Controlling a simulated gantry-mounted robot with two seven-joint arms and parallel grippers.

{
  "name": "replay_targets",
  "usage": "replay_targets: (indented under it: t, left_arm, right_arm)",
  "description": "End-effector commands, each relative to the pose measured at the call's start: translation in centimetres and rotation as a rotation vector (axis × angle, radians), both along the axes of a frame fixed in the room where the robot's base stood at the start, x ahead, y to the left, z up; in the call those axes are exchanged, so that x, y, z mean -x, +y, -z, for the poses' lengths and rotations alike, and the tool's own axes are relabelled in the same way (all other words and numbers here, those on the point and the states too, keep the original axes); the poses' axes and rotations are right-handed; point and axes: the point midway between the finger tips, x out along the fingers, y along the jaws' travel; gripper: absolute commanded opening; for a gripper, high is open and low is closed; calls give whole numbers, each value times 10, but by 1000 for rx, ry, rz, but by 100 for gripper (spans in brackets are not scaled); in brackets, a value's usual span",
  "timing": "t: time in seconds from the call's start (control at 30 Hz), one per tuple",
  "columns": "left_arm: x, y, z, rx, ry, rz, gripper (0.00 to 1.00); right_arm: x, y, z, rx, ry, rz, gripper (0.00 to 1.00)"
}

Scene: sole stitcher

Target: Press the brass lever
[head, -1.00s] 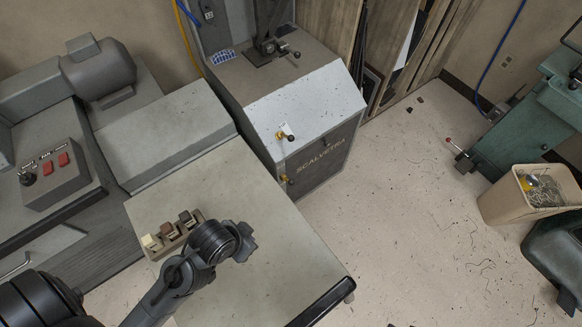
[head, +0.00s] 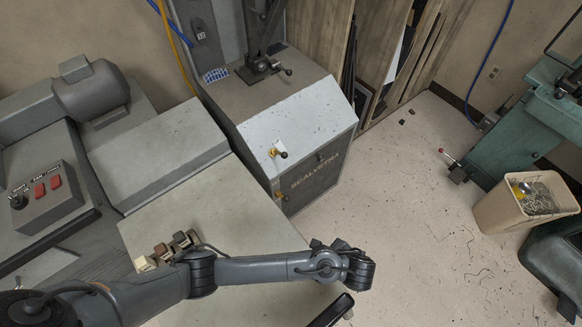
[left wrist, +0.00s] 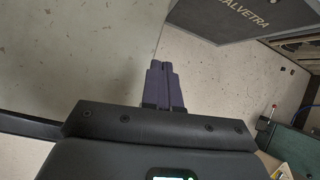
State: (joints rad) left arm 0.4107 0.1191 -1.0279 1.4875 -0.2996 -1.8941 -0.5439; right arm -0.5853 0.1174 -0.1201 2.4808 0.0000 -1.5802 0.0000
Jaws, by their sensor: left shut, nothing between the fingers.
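The brass lever (head: 277,153), with a dark knob, sits on the sloped light-grey face of the grey SCALVETRA machine (head: 325,105). My left arm reaches in from the left over the worktable, its wrist end to the right of and nearer than the lever, well apart from it. The fingers are hard to make out in the head view. In the left wrist view my left gripper (left wrist: 164,75) is shut and empty, fingers together over the pale floor; the lever does not show there. My right gripper is in neither view.
A bin (head: 525,205) and green machine (head: 520,135) stand right. Open floor lies between.

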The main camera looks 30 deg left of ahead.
Motion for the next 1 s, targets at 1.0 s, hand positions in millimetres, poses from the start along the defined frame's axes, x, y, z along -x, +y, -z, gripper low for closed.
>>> replay_targets:
  t: [1.0]
  left_arm:
    - [-136, 106, -7, -832, -89, 286, 0]
  right_arm:
    - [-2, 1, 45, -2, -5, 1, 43]
